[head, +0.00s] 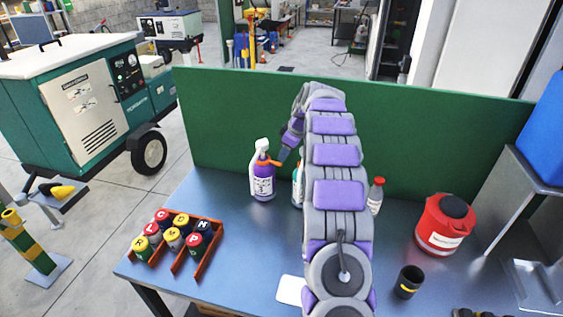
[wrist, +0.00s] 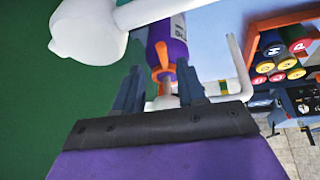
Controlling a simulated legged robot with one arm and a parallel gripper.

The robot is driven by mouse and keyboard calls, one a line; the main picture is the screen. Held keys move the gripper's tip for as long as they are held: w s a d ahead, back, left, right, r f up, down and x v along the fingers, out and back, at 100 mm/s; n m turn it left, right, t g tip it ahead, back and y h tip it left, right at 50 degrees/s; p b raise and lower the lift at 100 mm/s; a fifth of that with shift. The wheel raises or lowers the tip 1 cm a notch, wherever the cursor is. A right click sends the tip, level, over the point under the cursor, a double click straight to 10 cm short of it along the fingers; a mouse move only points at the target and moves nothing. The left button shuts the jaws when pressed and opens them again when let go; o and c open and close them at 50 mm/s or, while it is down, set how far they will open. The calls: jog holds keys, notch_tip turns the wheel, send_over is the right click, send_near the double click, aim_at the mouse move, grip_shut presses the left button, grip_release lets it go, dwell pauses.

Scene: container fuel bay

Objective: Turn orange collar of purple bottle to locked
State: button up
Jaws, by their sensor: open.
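The purple bottle (head: 263,186) stands upright on the blue-grey table, left of my arm, with a white spray top (head: 262,150). Its orange collar (head: 268,161) sits below the top, with an orange tab pointing right. In the wrist view the purple bottle (wrist: 172,35) appears beyond my fingers, and its orange collar (wrist: 162,67) shows between and just past the fingertips. My gripper (wrist: 159,80) is open, with one finger on each side of the collar's tab. I cannot tell whether the fingers touch it.
A green panel (head: 220,118) stands behind the bottles. A teal-labelled bottle (head: 298,185) is partly hidden by my arm. A red-capped bottle (head: 376,196), red container (head: 446,223) and black cup (head: 408,282) stand right. An orange rack (head: 205,252) of lettered cans sits left.

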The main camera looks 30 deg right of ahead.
jog(key=x, duration=0.5)
jog(key=shift+a+f, duration=0.1)
jog(key=shift+f, duration=0.05)
jog(key=shift+c, duration=0.3)
grip_shut()
